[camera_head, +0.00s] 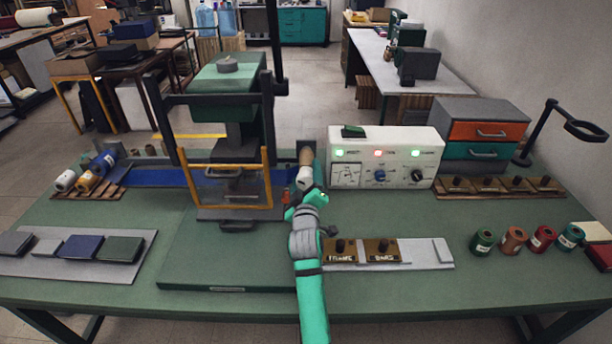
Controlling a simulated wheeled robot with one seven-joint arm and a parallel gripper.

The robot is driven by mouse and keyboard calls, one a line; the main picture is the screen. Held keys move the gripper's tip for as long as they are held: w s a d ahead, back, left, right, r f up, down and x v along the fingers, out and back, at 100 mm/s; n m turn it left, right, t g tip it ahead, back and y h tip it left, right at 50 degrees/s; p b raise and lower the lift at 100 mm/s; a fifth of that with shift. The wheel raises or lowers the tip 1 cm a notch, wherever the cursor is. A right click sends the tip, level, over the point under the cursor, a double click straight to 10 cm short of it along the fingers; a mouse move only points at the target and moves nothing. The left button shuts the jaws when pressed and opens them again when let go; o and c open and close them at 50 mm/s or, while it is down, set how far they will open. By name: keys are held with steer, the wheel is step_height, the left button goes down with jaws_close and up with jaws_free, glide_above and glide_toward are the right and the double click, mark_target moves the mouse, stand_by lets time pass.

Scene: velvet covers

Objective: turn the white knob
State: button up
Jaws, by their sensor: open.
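A pale, whitish rounded piece (304,178) with a tan top sits right of the orange-framed press, at the far end of my arm. It may be the white knob, but it is too small to tell. My gripper (307,194), at the end of the teal arm, is close in front of it. The gripper is open, though its fingers are small and partly hidden; I cannot tell whether they touch the piece. The white control box (390,145) to the right has a blue knob (379,176), a black knob (417,176) and a dial.
The press (228,88) stands left of my gripper on the green table (480,275). A label tray (425,254) lies right of my arm. Several spools (542,236) and a drawer unit (485,113) are at the right. A tray of covers (130,268) lies left.

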steer(key=s, duration=0.8)
steer(key=shift+s, duration=1.05)
steer(key=shift+w, duration=0.1)
